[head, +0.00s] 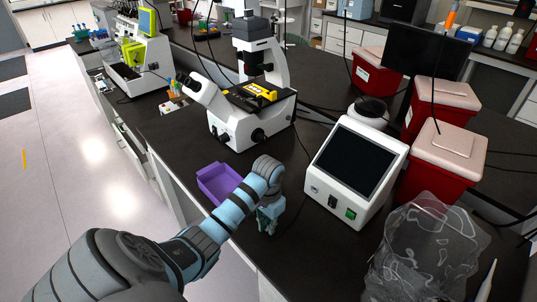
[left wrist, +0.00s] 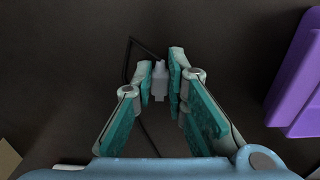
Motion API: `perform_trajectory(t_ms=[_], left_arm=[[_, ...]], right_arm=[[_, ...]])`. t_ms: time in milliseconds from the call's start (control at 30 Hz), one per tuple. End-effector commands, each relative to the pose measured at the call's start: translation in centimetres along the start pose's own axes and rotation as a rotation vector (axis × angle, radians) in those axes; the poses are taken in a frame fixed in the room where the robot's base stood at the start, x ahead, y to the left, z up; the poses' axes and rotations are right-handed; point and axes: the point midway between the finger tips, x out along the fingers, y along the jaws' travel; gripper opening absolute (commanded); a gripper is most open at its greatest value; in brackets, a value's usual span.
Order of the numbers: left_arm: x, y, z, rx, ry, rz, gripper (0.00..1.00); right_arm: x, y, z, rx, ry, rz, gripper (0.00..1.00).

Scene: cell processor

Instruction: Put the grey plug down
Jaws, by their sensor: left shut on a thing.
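The grey plug (left wrist: 159,84) is a small light-grey piece between the fingertips of my left gripper (left wrist: 161,72) in the left wrist view. The gripper is shut on it. A thin dark cable runs near the fingers there. In the head view my left gripper (head: 268,218) points down over the black bench top (head: 300,235), between the purple tray and the white screen device. The plug cannot be made out in the head view, and its height above the bench is unclear. My right gripper is not in view.
A purple tray (head: 208,180) stands just left of the gripper; it also shows in the left wrist view (left wrist: 297,85). A white device with a dark screen (head: 357,160) is at right. A microscope (head: 235,125) stands behind. Red bins (head: 440,165) and a clear bag (head: 425,250) are farther right.

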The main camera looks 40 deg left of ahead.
Motion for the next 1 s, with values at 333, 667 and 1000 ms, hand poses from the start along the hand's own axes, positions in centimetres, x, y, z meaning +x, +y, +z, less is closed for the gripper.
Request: perform_trajectory(t_ms=[333,667,1000], left_arm=[[0.2,0.0,0.0,0.0,0.0,0.0,0.33],[-0.3,0.1,-0.1,0.001,0.001,0.0,0.33],[-2.6,0.4,-0.5,0.011,0.002,-0.001,0.33]], right_arm=[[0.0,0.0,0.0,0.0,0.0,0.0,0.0],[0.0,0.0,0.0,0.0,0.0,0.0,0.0],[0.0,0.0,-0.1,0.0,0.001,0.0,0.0]])
